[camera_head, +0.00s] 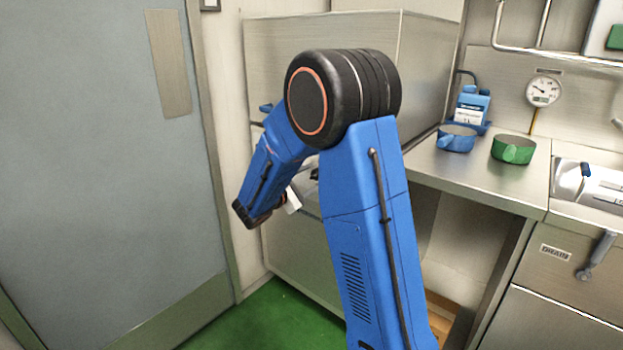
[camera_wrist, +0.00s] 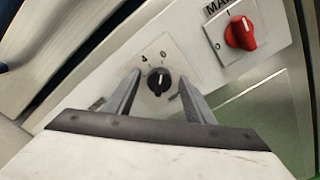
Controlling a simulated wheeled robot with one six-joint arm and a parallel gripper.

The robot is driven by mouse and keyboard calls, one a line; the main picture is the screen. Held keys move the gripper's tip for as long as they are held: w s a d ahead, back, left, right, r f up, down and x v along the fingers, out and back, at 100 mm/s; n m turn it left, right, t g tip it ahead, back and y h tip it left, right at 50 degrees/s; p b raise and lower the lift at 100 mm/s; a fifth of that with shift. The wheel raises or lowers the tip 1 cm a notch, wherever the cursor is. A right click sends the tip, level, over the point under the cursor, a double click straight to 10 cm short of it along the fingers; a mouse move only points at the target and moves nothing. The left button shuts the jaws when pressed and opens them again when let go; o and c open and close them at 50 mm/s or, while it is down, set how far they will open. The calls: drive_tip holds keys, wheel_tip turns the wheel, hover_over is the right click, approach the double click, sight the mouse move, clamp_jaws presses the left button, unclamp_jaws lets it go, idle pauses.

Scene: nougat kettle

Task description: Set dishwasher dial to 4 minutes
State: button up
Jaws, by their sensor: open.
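The dishwasher dial (camera_wrist: 159,81) is a small black knob on a pale panel in the wrist view. A 4 is printed to its upper left and a 0 above it. Its white mark points up, roughly toward the 0; the exact setting is too small to tell. My gripper (camera_wrist: 160,86) is open, with one finger on each side of the dial; I cannot tell whether either touches it. In the head view my arm hides the dial and most of the gripper. The steel dishwasher (camera_head: 425,62) stands behind my arm.
A red main switch (camera_wrist: 241,33) sits to the right of the dial. A grey door (camera_head: 90,150) is at left.

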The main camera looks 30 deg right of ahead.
drive_tip(key=shift+c, duration=0.3)
drive_tip(key=c, duration=1)
drive_tip(key=shift+o, duration=0.2)
drive_tip(key=shift+n, duration=0.4)
drive_tip(key=n, duration=0.3)
drive_tip(key=shift+w+n, duration=0.1)
drive_tip(key=shift+n, duration=0.3)
drive_tip(key=shift+w+n, duration=0.1)
drive_tip(key=shift+n, duration=2)
drive_tip(key=o, duration=1)
